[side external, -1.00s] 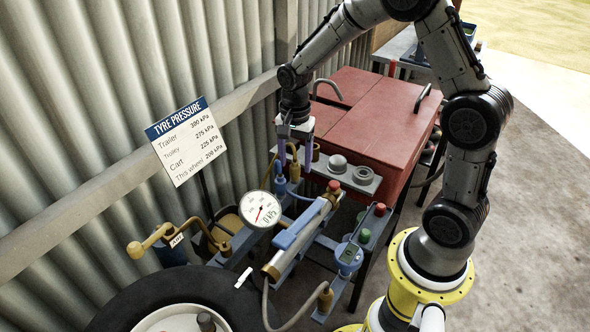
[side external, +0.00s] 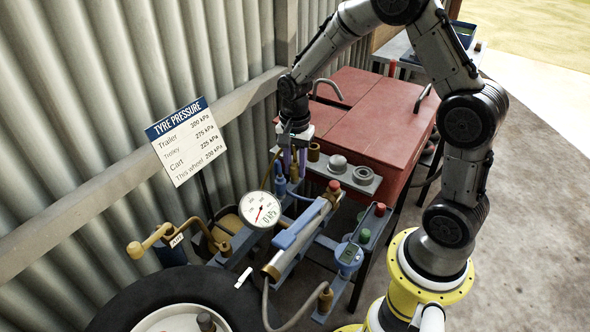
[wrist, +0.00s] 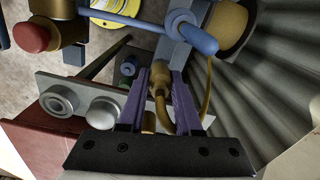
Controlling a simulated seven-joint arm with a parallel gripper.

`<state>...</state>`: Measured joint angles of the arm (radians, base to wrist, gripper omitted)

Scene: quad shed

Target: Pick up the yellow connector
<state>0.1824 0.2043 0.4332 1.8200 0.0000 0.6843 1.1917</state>
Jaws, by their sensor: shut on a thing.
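The yellow connector (wrist: 160,82) shows in the wrist view between the two purple fingers of my gripper (wrist: 160,92), with a yellow hose (wrist: 205,100) curving off to its right. My gripper is shut on it. In the side external view my gripper (side external: 291,165) points down beside the grey shelf at the front of the red cabinet, and the connector (side external: 294,173) is mostly hidden by the fingers. The connector sits close by the blue fittings; I cannot tell whether it is still seated.
A dial gauge (side external: 260,209), a brass and blue cylinder (side external: 300,235) and a red knob (side external: 333,186) stand below my gripper. The grey shelf (side external: 340,177) carries round fittings. The corrugated wall (side external: 130,90) is close on the left. A tyre (side external: 160,295) lies in front.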

